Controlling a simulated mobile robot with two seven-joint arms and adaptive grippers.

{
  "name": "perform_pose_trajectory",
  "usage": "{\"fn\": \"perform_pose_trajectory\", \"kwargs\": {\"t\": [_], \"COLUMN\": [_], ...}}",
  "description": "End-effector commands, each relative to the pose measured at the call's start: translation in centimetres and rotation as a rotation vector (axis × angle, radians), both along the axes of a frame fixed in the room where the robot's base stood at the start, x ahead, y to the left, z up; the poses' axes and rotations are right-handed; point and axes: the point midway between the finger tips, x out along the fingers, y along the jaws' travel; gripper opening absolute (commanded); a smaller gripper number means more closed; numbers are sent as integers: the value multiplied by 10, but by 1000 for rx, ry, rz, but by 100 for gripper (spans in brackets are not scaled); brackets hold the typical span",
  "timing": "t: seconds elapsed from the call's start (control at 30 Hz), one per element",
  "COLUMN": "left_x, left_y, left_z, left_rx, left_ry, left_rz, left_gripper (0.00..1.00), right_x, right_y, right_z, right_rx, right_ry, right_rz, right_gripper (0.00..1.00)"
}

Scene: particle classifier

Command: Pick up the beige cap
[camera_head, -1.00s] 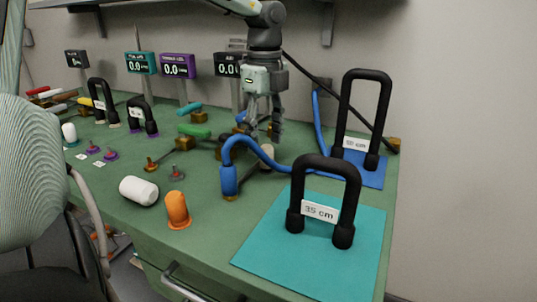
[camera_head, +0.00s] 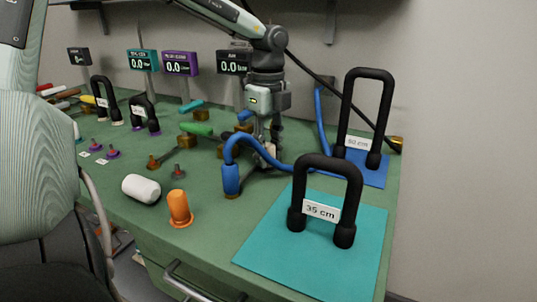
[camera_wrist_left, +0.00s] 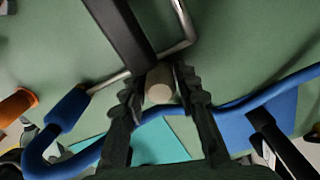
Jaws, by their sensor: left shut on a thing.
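The beige cap (camera_wrist_left: 160,85) sits between the fingertips of my left gripper (camera_wrist_left: 158,84) in the left wrist view, with a finger on each side. The gripper is shut on it. In the head view my left gripper (camera_head: 267,155) points down at the bench behind the blue hose, and its fingers and the hose mostly hide the cap. I cannot tell whether the cap still touches the bench. My right gripper is not in view.
A blue hose (camera_head: 231,180) curves close in front of the gripper. Black handles stand on a teal mat (camera_head: 270,250) and a blue mat (camera_head: 374,178) to the right. A white cylinder (camera_head: 141,189) and an orange cap (camera_head: 179,208) are at the front. Metal bars (camera_wrist_left: 184,25) lie close to the fingers.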

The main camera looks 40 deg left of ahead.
Motion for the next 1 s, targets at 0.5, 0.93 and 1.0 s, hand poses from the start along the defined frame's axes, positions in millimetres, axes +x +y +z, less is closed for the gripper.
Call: {"fn": "perform_pose_trajectory", "kwargs": {"t": [0.5,0.93,1.0], "left_x": [1,0,0], "left_y": [0,0,0], "left_z": [59,101,101], "left_rx": [3,0,0], "left_ry": [-6,1,1], "left_rz": [0,0,-1], "left_gripper": [6,6,6], "right_x": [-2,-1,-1], "right_y": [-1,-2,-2], "right_z": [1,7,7], "right_rx": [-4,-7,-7], "right_ry": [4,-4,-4], "right_rz": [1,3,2], "right_gripper": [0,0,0]}}
